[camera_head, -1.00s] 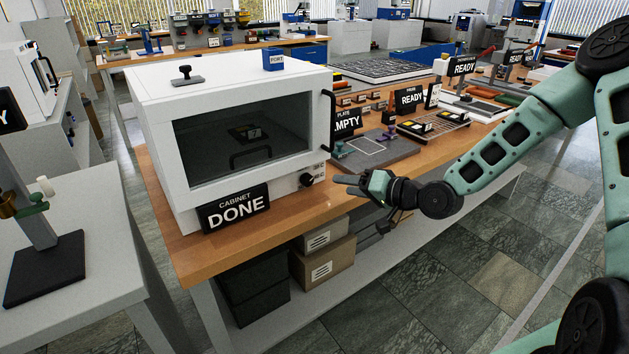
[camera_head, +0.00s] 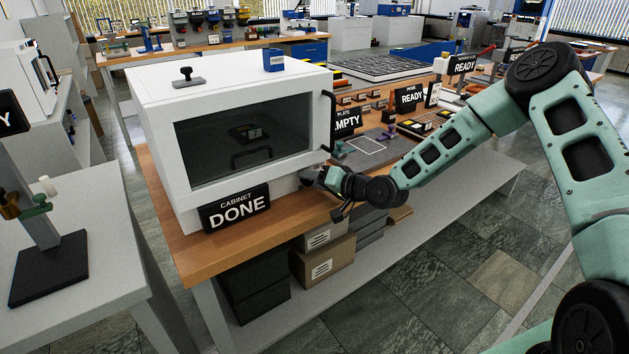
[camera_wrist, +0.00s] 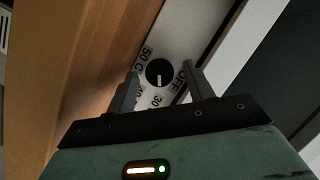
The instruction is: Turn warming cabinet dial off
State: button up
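The warming cabinet (camera_head: 160,155) is a white box with a dark window, standing on the wooden bench. Its dial (camera_wrist: 159,72) is a round black knob on the white lower panel, ringed by the marks OFF, 30 and 50 C. A white line on the knob points down in the wrist view, roughly towards 30. My gripper (camera_wrist: 163,82) is open, with one finger on each side of the dial and gaps left between. In the head view my gripper (camera_head: 307,175) is at the cabinet's lower right corner and hides the dial.
A black sign reading CABINET DONE (camera_head: 236,208) stands in front of the cabinet. The cabinet's dark door handle (camera_head: 329,120) is above my gripper. Boxes (camera_head: 328,259) sit on the shelf under the bench. A grey plate (camera_head: 368,150) lies to the right.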

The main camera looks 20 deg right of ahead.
jog(key=c, duration=0.9)
jog(key=shift+n, duration=0.3)
jog(key=shift+a+n+h+b, duration=0.15)
jog(key=shift+n+h+b, duration=0.6)
jog(key=shift+n, duration=0.25)
jog(key=shift+a+n+h+b, duration=0.15)
jog(key=shift+n+h+b, duration=0.5)
jog(key=shift+n+b, duration=0.3)
jog(key=n+h+b, duration=0.1)
jog(key=n+b, duration=0.1)
jog(key=shift+s+a+t+h+b, duration=0.1)
jog(key=shift+t+h+b, duration=0.2)
jog(key=shift+t+b, duration=0.1)
jog(key=shift+r+n+h+b, duration=0.15)
jog(key=shift+n+h+b, duration=0.35)
jog(key=shift+n+b, duration=0.4)
jog(key=o, duration=1)
jog(key=shift+c, duration=0.2)
